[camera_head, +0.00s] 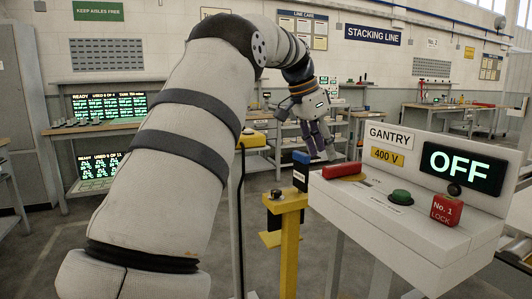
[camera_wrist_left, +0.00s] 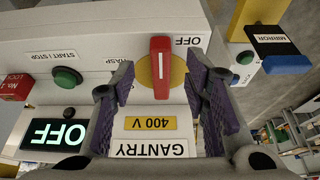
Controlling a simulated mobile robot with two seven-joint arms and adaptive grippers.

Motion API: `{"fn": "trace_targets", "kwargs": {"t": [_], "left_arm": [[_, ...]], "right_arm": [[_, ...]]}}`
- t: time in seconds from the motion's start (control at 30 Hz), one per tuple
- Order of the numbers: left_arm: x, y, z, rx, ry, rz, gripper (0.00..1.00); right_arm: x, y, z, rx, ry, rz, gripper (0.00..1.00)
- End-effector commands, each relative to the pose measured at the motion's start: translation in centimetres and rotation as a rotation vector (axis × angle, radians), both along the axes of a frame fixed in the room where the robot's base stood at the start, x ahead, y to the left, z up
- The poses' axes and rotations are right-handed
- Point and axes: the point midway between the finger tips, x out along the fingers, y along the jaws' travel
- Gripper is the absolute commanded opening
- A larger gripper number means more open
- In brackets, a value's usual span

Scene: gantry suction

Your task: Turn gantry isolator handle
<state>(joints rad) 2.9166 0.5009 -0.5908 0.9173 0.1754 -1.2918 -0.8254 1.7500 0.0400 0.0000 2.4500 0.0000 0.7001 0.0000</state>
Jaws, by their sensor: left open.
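The red isolator handle (camera_wrist_left: 160,68) sits on a yellow disc in the left wrist view, with a white stripe along it and an "OFF" label beside one end. In the head view the red handle (camera_head: 342,171) is at the left of the sloped white gantry panel (camera_head: 420,222). My left gripper (camera_head: 322,152) is open just behind it. In the left wrist view the two purple fingers of that gripper (camera_wrist_left: 160,75) appear on either side of the handle, with gaps. How close they are in depth I cannot tell. The panel's display (camera_head: 460,168) reads "OFF". My right gripper is not in view.
A green start/stop button (camera_head: 400,197) and a red "No. 1 LOCK" block (camera_head: 446,210) are on the panel. A yellow post (camera_head: 288,240) with a blue "MIRROR" block (camera_wrist_left: 278,52) stands close left of the panel. Benches and shelves are farther back.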

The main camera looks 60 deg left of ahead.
Motion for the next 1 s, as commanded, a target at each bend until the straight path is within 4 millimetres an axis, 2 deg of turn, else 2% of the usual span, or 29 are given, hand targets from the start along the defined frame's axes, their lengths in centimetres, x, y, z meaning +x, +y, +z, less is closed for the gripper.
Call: {"fn": "trace_targets", "kwargs": {"t": [0.17,0.3,0.5,0.7,1.0], "left_arm": [[-3.4,0.2,0.2,0.006,-0.001,0.009,0.42],[-7.9,0.3,0.1,0.002,0.002,0.008,0.42],[-12.6,0.5,0.1,0.001,-0.003,0.007,0.42],[-14.4,0.6,0.1,0.002,-0.004,0.003,0.42],[-14.4,0.6,0.1,0.002,-0.003,0.003,0.42]], "right_arm": [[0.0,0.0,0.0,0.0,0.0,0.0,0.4],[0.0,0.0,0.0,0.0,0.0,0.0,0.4],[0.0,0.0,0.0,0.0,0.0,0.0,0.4],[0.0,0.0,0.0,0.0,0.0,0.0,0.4],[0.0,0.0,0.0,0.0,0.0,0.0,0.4]]}}
